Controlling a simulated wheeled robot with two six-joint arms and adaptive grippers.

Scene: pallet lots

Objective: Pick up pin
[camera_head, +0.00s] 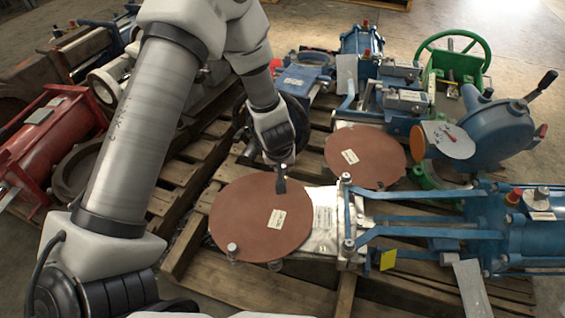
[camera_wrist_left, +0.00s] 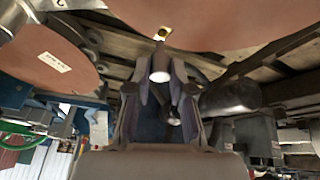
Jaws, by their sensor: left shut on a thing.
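My left gripper (camera_head: 281,178) reaches down from the upper left to the far edge of the larger brown disc (camera_head: 262,218). In the left wrist view my left gripper (camera_wrist_left: 162,82) has its fingers close together around a small metallic pin (camera_wrist_left: 160,66), whose pale round end shows between the fingertips. The fingers hide most of the pin in the head view. I cannot tell whether the pin is clear of the disc's rim. My right gripper is in neither view.
Blue valve assemblies (camera_head: 430,232) crowd the right, with a green handwheel (camera_head: 453,50) at the back. Red equipment (camera_head: 50,143) stands at the left. Upright bolts (camera_head: 232,248) stand near the disc's front edge.

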